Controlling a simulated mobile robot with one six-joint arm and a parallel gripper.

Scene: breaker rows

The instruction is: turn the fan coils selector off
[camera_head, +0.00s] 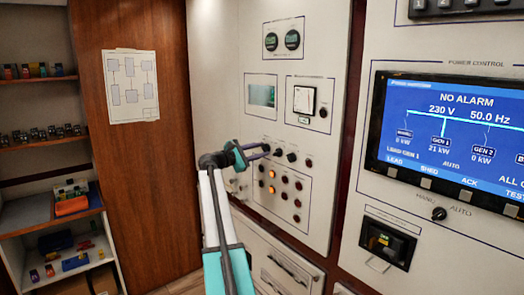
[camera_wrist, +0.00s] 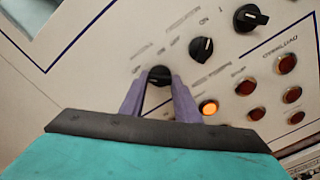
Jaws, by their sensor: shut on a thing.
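My gripper (camera_head: 264,152) reaches the grey panel at the left end of a row of black selector knobs. In the wrist view its two purple fingers (camera_wrist: 158,88) are shut on the black selector knob (camera_wrist: 158,74), one on each side. The labels around this knob are too blurred to read, so I cannot tell by name whether it is the fan coils selector. The fingers partly hide the knob, and its pointer position is unclear. Two more selectors, a middle one (camera_wrist: 202,49) and an upper right one (camera_wrist: 250,17), are apart from my gripper.
Below the selectors are several round lamps, one lit amber (camera_wrist: 208,107). Gauges (camera_head: 281,41) and a meter (camera_head: 304,100) sit above. A blue screen (camera_head: 450,140) is on the panel at right. Shelves (camera_head: 40,135) with small parts stand at left.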

